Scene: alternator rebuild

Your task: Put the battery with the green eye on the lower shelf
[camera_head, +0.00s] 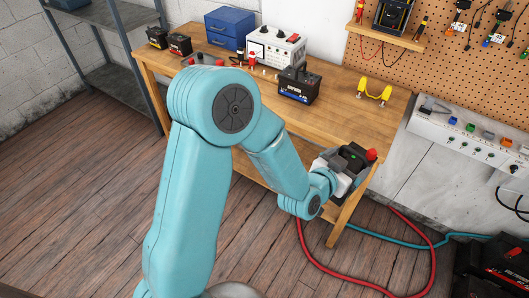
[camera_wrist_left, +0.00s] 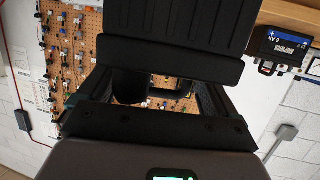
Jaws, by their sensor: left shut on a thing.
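My left gripper (camera_head: 342,166) is beyond the front right edge of the workbench. It is shut on a dark block with a red cap (camera_head: 371,154), probably a battery. A green patch shows on top; I cannot tell whether it is an eye or the gripper's display. In the left wrist view a black ribbed block (camera_wrist_left: 175,30) fills the top. A black battery (camera_head: 298,86) stands on the bench, and two smaller ones (camera_head: 157,37) (camera_head: 180,44) at its far left. The grey rack's lower shelf (camera_head: 118,82) looks empty. My right gripper is not in view.
On the workbench (camera_head: 220,78) are a blue drawer box (camera_head: 230,27), a white instrument (camera_head: 275,45) and a yellow part (camera_head: 374,93). Red and teal hoses (camera_head: 432,262) lie on the floor. A black and red unit (camera_head: 500,270) stands lower right. Floor at left is clear.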

